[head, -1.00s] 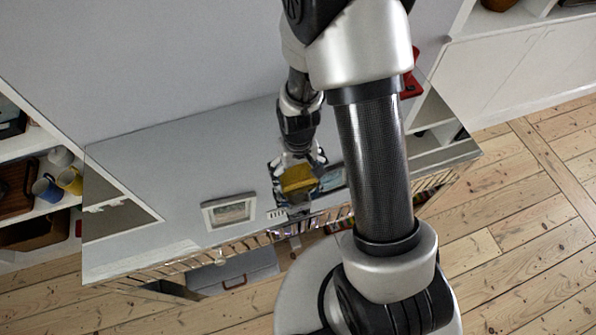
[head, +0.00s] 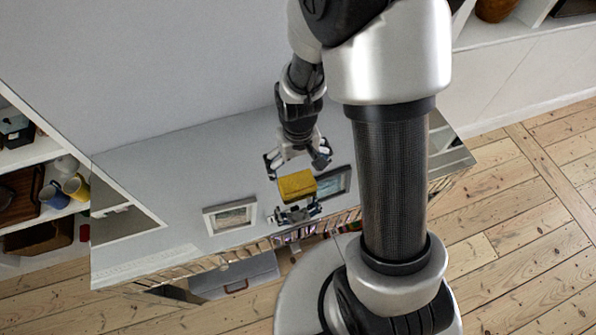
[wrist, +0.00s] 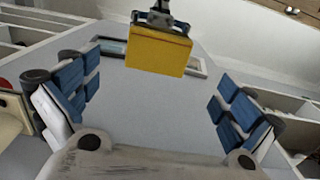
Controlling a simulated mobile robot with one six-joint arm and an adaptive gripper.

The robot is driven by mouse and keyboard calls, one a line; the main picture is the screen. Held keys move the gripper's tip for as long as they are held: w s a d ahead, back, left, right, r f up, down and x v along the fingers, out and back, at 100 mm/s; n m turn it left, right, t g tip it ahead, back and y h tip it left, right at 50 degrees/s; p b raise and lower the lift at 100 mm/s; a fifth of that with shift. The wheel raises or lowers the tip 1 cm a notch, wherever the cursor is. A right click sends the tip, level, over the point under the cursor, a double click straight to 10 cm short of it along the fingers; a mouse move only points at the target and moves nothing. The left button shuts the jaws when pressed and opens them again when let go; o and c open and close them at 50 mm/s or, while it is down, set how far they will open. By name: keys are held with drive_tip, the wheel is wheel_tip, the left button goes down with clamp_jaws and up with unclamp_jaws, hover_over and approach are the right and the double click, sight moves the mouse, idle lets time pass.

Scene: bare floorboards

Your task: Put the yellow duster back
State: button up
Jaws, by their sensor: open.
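The yellow duster (head: 297,186) is a yellow block above the grey shelf top (head: 170,190). In the wrist view the duster (wrist: 158,52) is at the top centre, against a dark clip-like holder (wrist: 160,19). In the head view the holder (head: 297,213) shows on the near side of the duster, by the shelf's front edge. My gripper (head: 297,158) is on the far side of the duster, apart from it. In the wrist view my gripper (wrist: 155,95) has its blue-padded fingers spread wide, with nothing between them.
Mugs (head: 74,187) sit on the left shelves. A grey case (head: 235,277) is low at the front. Bare floorboards (head: 520,230) are clear at right.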

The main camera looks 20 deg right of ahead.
drive_tip(key=s+r+t+p, duration=0.2)
drive_tip(key=s+r, duration=0.1)
drive_tip(key=r, duration=1.6)
drive_tip(key=s+r+t, duration=0.2)
drive_tip(key=s+r, duration=0.7)
drive_tip(key=s, duration=0.2)
drive_tip(key=shift+r+t, duration=0.2)
drive_tip(key=shift+t, duration=0.1)
